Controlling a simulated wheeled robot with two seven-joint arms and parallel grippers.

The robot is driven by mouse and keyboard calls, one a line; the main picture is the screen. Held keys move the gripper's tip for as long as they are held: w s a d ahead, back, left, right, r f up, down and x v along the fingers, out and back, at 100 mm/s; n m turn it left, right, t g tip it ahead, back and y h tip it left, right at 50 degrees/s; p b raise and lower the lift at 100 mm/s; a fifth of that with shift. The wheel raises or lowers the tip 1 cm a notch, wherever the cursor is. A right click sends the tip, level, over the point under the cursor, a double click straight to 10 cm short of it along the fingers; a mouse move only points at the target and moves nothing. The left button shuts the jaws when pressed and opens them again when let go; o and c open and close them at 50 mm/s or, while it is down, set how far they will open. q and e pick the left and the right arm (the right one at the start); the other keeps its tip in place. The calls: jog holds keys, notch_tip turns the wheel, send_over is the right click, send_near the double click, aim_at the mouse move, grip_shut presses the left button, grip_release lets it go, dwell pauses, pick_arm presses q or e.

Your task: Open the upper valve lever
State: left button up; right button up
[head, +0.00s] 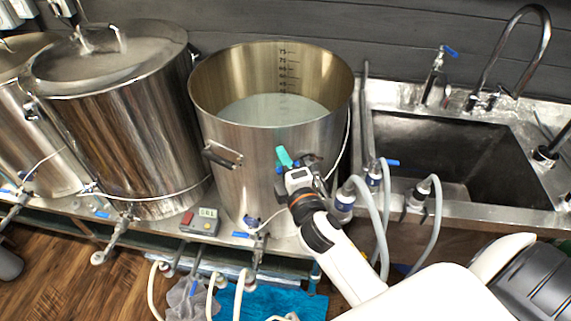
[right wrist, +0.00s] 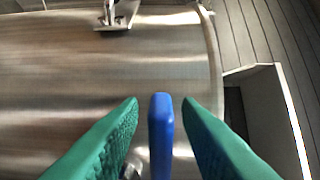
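The open steel kettle (head: 240,150) stands in the middle of the head view, with liquid and a volume scale inside. My right gripper (head: 284,158), with green fingers, is at the kettle's front wall, near the right side. In the right wrist view its fingers (right wrist: 160,106) are open on either side of a blue valve lever (right wrist: 161,135). A narrow gap shows on each side of the lever, so they do not appear to grip it. In the head view the gripper largely hides this lever and its valve. My left gripper is not in view.
A lower valve (head: 258,243) with a blue lever sits below the kettle. A lidded kettle (head: 115,110) stands to the left, and a sink (head: 440,155) to the right. Hoses (head: 385,215) with fittings hang close to the right of my gripper. A small control box (head: 201,221) sits on the stand.

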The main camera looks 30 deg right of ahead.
jog(key=s+a+b, duration=0.1)
jog(key=s+b, duration=0.2)
jog(key=s, duration=0.9)
jog(key=shift+a, duration=0.25)
